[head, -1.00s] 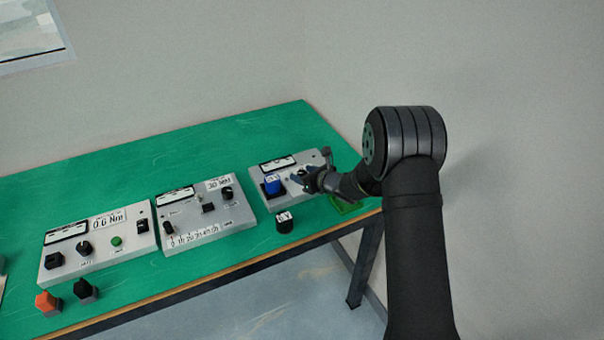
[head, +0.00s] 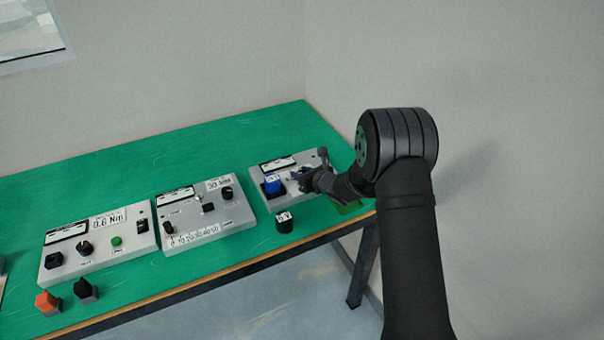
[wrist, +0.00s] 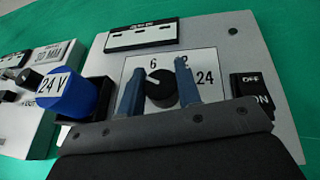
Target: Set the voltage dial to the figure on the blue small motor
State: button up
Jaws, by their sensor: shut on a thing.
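The blue small motor (head: 272,186) sits in a black holder at the left of the right-hand panel. In the wrist view its white label on the motor (wrist: 68,92) reads 24 V. The voltage dial (wrist: 162,90) is a round black knob with a white pointer mark, on a white plate printed 6, a partly hidden figure, and 24. The mark points up and left, toward the 6. My gripper (wrist: 160,92) has its two blue-grey fingers either side of the knob, shut on it. In the head view my gripper (head: 302,180) hides the dial.
An OFF/ON rocker switch (wrist: 256,92) stands right of the dial, and a meter (wrist: 142,34) above it. A black motor (head: 283,222) with a white label stands in front of the panel. Two other panels (head: 205,210) (head: 97,240) stand to the left. The back of the green table is clear.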

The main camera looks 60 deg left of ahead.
jog(key=shift+a+r+m+t, duration=0.1)
jog(key=shift+r+m+t, duration=0.05)
jog(key=shift+m+t, duration=0.95)
jog(key=shift+t, duration=0.5)
jog(key=o, duration=1)
jog(key=v, duration=1.7)
jog(key=shift+w+d, duration=0.1)
jog(key=shift+d, duration=0.2)
